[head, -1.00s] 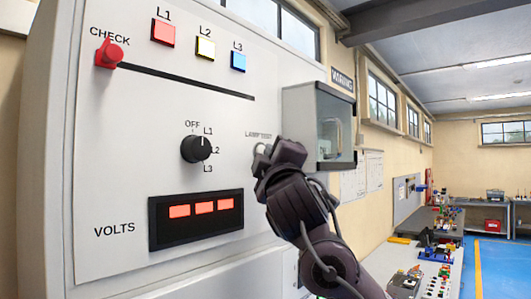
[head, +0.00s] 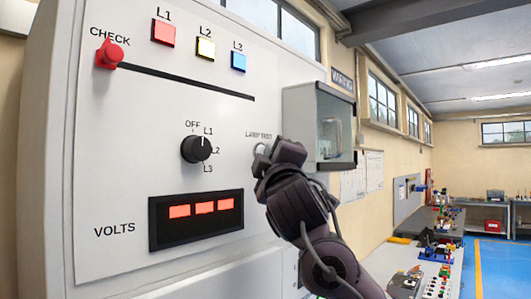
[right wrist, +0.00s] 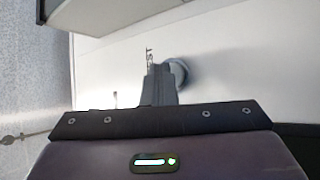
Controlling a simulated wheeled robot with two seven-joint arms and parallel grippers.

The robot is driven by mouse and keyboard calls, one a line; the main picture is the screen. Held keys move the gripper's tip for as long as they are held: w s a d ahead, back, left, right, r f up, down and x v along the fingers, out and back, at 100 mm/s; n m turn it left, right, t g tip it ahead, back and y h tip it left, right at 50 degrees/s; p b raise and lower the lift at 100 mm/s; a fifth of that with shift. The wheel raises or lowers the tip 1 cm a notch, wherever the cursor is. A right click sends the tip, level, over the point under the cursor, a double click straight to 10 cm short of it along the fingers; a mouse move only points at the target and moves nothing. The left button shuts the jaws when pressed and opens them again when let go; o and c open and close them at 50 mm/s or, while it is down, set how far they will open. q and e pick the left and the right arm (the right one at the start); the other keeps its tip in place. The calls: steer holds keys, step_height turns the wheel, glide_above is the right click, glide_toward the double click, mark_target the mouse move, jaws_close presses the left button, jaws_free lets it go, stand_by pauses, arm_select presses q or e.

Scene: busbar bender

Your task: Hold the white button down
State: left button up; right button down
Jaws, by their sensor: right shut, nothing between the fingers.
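The white button (head: 259,149) is a small round knob under the LAMP TEST label on the grey panel. It is partly hidden by my right gripper (head: 267,153), which is shut and empty with its fingertips at the button's right side in the head view. In the right wrist view the round button (right wrist: 179,73) shows just right of the closed fingertips (right wrist: 159,76), partly behind them. I cannot tell whether the fingertips touch it or whether it is pressed in. My left gripper is not in view.
The panel also bears a black rotary selector (head: 195,149), a red CHECK knob (head: 109,54), red, yellow and blue lamps, and a lit VOLTS display (head: 197,218). A glass-fronted box (head: 321,125) juts out just right of the button. Workbenches stand farther right.

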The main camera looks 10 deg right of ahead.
steer(key=shift+f, duration=0.1)
stand_by(0.5)
steer(key=shift+s+d+b, duration=0.3)
steer(key=shift+s+d, duration=0.1)
steer(key=shift+s, duration=0.2)
steer(key=shift+s+d, duration=0.1)
steer(key=s+d, duration=0.1)
steer(key=s, duration=0.1)
steer(key=s+d, duration=0.1)
steer(key=d, duration=0.1)
steer(key=shift+s, duration=0.4)
stand_by(0.6)
